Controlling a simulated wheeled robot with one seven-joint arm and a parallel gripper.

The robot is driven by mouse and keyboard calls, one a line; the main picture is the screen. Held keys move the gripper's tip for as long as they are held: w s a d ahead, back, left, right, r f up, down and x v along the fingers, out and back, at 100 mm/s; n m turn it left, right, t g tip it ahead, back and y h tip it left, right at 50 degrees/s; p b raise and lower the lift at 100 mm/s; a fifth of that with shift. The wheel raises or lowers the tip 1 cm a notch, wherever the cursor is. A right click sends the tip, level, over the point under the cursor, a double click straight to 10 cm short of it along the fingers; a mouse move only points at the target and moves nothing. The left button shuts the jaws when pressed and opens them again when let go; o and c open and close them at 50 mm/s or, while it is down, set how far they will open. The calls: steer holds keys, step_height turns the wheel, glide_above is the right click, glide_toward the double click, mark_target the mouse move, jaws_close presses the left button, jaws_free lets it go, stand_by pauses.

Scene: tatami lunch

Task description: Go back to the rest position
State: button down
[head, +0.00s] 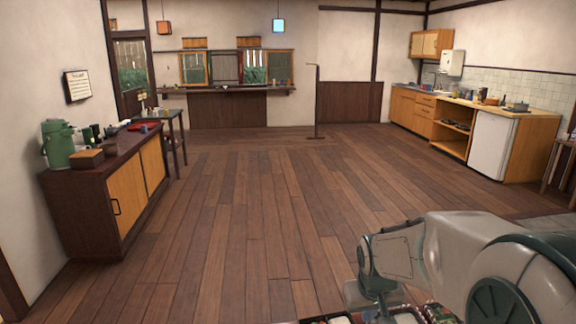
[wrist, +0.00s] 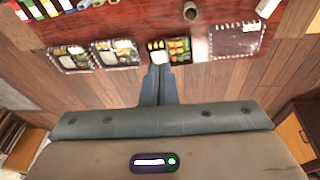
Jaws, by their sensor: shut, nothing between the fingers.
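My gripper (wrist: 160,72) shows in the wrist view with its two fingers together and nothing between them. The fingertips appear just below a dark bento box (wrist: 169,50) in the picture; I cannot tell the height between them. Two clear-edged trays with food, a left one (wrist: 70,57) and a right one (wrist: 117,53), lie to the left along the edge of a red table (wrist: 140,22). In the head view my arm comes in at the lower right, and the fingertips are not visible there.
A clear-rimmed tray (wrist: 236,40) and a small cup (wrist: 190,11) are on the red table. In the head view a dark sideboard (head: 90,210) with a green flask (head: 57,143) stands left. A kitchen counter (head: 540,112) stands at the back right. The wooden floor between is clear.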

steer(key=s+a+r+m+p, duration=0.1)
steer(key=s+a+r+p, duration=0.1)
steer(key=s+r+p, duration=0.7)
steer(key=s+r, duration=0.6)
steer(key=shift+s+a+r+y, duration=0.2)
steer(key=shift+s+r+y, duration=0.1)
steer(key=shift+y, duration=0.1)
